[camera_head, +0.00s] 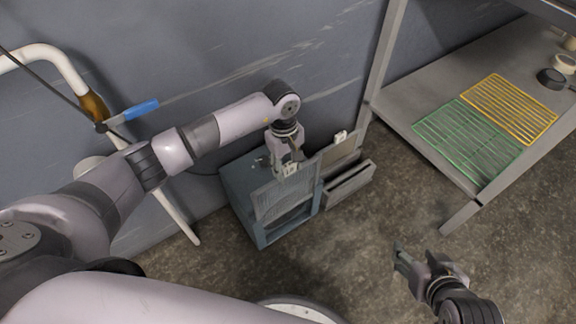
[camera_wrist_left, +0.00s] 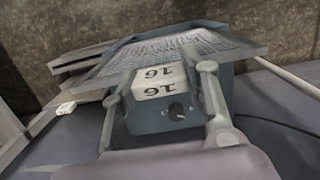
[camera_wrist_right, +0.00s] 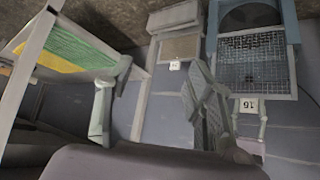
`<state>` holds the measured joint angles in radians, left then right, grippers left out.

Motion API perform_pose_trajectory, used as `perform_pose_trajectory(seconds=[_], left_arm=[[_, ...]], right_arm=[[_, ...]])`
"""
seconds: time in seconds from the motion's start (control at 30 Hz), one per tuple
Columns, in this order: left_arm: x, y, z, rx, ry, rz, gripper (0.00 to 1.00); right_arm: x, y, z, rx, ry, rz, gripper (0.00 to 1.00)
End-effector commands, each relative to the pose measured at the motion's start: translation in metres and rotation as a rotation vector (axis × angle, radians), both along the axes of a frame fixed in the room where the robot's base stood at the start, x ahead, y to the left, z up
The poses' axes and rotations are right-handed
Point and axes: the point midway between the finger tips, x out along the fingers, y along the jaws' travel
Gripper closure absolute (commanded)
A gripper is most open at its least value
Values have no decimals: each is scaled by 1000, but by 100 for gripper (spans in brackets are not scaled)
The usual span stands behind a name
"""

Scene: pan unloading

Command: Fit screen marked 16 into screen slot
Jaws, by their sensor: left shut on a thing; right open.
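The screen marked 16 (camera_head: 285,197) is a grey framed mesh panel with a white tag. My left gripper (camera_head: 290,166) is shut on its tag; the number 16 (camera_wrist_left: 154,76) shows between the fingers in the left wrist view. The screen stands tilted across the front of a blue-grey housing (camera_head: 237,184), whose dark opening shows below it. In the right wrist view, the mesh (camera_wrist_right: 253,62) overlaps the housing's round opening (camera_wrist_right: 250,16). I cannot tell whether it touches the slot. My right gripper (camera_head: 428,268) is open and empty, low at the right.
A second framed screen (camera_head: 341,157) with a white tag stands beside the housing, at a low grey box (camera_head: 348,186). At right, a shelf (camera_head: 440,88) holds a green rack (camera_head: 468,142), a yellow rack (camera_head: 510,108) and tape rolls. Floor between is clear.

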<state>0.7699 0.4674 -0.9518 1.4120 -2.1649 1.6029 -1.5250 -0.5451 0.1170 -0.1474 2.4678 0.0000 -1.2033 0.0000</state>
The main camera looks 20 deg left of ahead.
Motion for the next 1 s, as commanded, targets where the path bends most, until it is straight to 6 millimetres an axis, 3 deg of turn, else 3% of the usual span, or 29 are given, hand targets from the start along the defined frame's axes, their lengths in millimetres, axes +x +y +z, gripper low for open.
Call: perform_pose_trajectory(seconds=[1.0], left_arm=[[0, 0, -3, -1, -1, 0, 88]], right_arm=[[12, 4, 8, 15, -69, 5, 51]])
